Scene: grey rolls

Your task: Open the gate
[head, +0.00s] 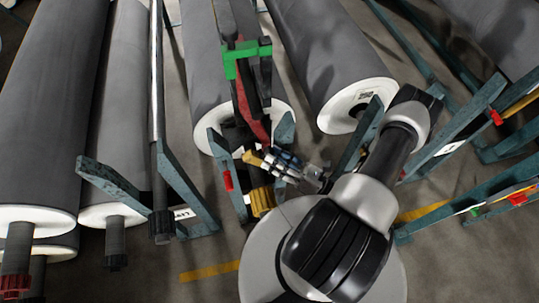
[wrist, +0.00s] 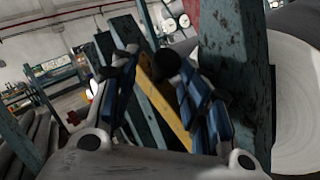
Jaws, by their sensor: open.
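No part is clearly marked as the gate. A yellow bar (wrist: 165,108) with a dark round end (wrist: 166,64) beside it shows between my fingers in the wrist view. In the head view a yellow piece (head: 254,160) is at the tips of my gripper (head: 270,160), by a teal rack frame (head: 228,172). My gripper (wrist: 158,92) is open, with its blue fingers on either side of the yellow bar. I cannot tell whether they touch it. A red bar (head: 252,108) and a green bracket (head: 246,60) lie above my gripper in the head view.
Large grey rolls (head: 50,100) lie on teal racks on both sides. A roll with a white end (head: 357,105) is close to my arm. A teal post (wrist: 234,70) stands right of my fingers. Bare floor (head: 150,262) shows at the lower left.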

